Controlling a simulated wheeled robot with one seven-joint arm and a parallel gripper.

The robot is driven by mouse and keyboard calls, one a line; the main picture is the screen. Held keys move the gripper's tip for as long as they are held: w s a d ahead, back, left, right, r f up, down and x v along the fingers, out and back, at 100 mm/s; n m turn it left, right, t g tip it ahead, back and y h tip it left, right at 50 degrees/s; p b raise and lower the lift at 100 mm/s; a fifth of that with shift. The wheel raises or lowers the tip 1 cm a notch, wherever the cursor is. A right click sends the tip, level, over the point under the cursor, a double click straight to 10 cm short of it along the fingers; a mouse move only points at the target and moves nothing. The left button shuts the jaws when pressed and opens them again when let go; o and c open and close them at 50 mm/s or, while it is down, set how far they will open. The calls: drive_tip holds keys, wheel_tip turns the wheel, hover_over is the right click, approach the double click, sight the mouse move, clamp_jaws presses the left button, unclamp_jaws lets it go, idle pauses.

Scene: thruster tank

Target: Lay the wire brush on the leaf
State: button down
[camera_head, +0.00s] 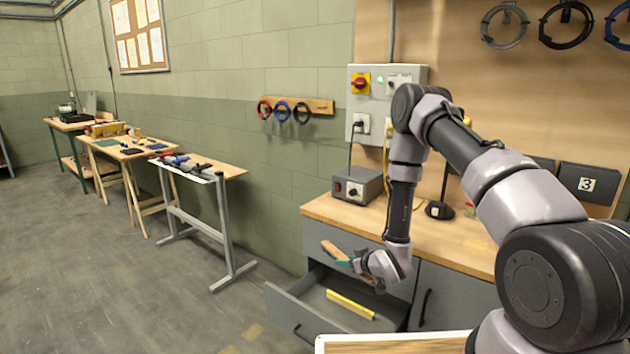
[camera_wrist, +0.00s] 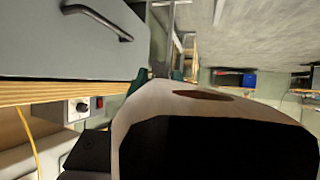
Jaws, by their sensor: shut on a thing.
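My gripper (camera_head: 357,262) is shut on the wire brush (camera_head: 333,250), whose orange-brown wooden part sticks out to the left of the green fingertips. It holds the brush in the air above the open grey drawer, apart from it. The brush's bristles cannot be made out. In the wrist view my gripper's green fingertips (camera_wrist: 158,78) show only in part behind a large pale and dark shape, and the brush is not clear there. A wooden board with a pale edge (camera_head: 395,343) at the bottom of the head view may be the leaf; I cannot tell for certain.
The open drawer (camera_head: 292,310) holds a yellow bar (camera_head: 350,303). Above it is the wooden bench top (camera_head: 445,240) with a grey switch box (camera_head: 358,187). A narrow stand (camera_head: 222,230) with tools and further tables stand along the wall. The floor at left is clear.

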drive_tip(key=w+d+r+m+t+h, duration=0.1)
drive_tip(key=w+d+r+m+h, duration=0.1)
drive_tip(key=d+r, duration=0.7)
drive_tip(key=w+d+r+m+h, duration=0.2)
drive_tip(key=d+r+m+h, duration=0.2)
drive_tip(key=d+r, duration=0.5)
drive_tip(key=shift+w+d+r+t, duration=0.2)
drive_tip(key=shift+d+r+t, duration=0.1)
drive_tip(key=shift+t, duration=0.1)
